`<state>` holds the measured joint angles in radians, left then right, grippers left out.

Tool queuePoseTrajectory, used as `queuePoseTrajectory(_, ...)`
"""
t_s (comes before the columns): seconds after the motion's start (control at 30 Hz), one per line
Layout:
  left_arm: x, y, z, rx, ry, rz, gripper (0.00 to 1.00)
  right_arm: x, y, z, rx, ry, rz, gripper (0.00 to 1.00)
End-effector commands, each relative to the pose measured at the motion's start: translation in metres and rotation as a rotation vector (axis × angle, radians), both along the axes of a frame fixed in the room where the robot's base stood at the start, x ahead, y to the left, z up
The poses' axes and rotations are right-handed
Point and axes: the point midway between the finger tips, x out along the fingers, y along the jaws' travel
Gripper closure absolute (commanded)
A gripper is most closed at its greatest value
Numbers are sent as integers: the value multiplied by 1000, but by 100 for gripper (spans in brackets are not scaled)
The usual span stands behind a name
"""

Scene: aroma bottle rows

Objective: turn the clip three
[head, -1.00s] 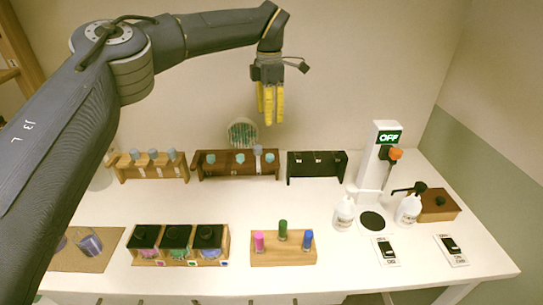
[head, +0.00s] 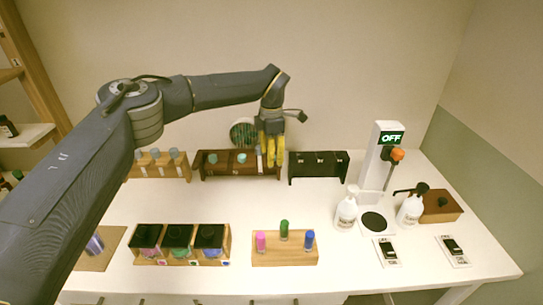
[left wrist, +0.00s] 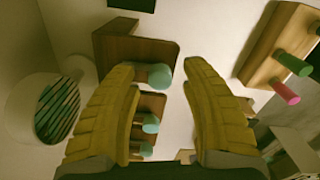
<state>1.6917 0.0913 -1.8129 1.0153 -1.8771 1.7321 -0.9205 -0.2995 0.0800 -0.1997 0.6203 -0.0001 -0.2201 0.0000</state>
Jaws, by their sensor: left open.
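I cannot tell for certain which part is the clip. A black rack (head: 335,160) with small pale marks on its front stands at the back of the table. A dark brown rack (head: 208,169) with teal-topped bottles (head: 241,158) stands left of it. My left gripper (head: 271,164), with yellow fingers, is open over the right end of the brown rack and hides part of it. In the left wrist view, a teal top (left wrist: 159,76) and part of the brown rack (left wrist: 130,47) show between the open fingers. My right gripper is not in view.
A light wooden rack (head: 160,172) stands at the back left. Nearer are a box of dark-lidded jars (head: 180,258) and a wooden block (head: 285,258) with coloured vials. A white device reading OFF (head: 380,160) and pump bottles (head: 346,212) stand right. The middle table is clear.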

Motion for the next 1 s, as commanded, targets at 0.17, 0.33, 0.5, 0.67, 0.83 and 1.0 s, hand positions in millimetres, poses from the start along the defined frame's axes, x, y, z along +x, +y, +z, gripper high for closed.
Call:
queuePoseTrajectory(0.17, 0, 0, -4, 0, 0, 0, 54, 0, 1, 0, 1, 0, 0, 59)
queuePoseTrajectory(0.33, 0, 0, -4, 0, 0, 0, 54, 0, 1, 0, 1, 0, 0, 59)
queuePoseTrajectory(0.5, 0, 0, -4, 0, 0, 0, 62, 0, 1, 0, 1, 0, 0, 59)
queuePoseTrajectory(0.67, 0, 0, -4, 0, 0, 0, 80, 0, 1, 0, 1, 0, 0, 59)
queuePoseTrajectory(0.83, 0, 0, -4, 0, 0, 0, 100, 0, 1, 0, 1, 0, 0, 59)
queuePoseTrajectory(1.0, 0, 0, -4, 0, 0, 1, 100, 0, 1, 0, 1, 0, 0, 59)
